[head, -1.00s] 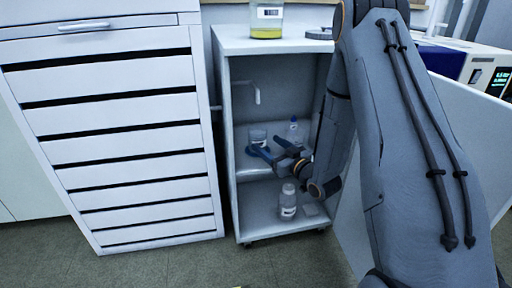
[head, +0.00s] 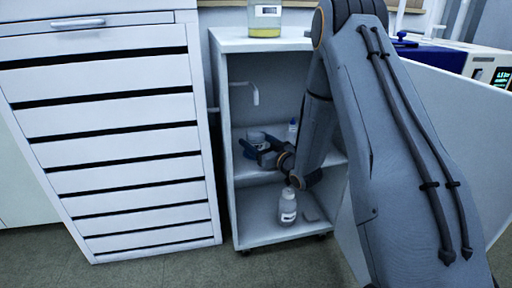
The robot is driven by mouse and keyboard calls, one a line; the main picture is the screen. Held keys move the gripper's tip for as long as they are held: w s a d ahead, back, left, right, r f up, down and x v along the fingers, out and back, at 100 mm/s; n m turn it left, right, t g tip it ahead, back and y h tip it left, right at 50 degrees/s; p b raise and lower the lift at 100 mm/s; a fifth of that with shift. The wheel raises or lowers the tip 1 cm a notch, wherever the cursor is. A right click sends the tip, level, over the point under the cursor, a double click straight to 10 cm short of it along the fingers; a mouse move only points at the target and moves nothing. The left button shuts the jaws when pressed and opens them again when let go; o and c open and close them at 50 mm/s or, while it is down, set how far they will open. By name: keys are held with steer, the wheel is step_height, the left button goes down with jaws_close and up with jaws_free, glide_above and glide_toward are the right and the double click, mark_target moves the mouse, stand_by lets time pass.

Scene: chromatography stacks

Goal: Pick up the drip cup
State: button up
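A small clear cup with a pale label (head: 256,136), which looks like the drip cup, stands on the middle shelf (head: 240,172) of the open white cabinet. My gripper (head: 257,146) is inside the cabinet at that shelf, with its blue fingers spread apart. The fingers are at the near side of the cup and hide its lower part. I cannot tell whether they touch it. A thin white bent tube (head: 254,92) sticks out above the cup from the cabinet's left wall.
A white-capped bottle (head: 288,207) and a small flat piece (head: 311,213) are on the cabinet floor. A beaker of yellow liquid (head: 265,20) stands on top.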

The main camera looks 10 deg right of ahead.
steer(key=c, duration=0.9)
steer(key=shift+r, duration=0.2)
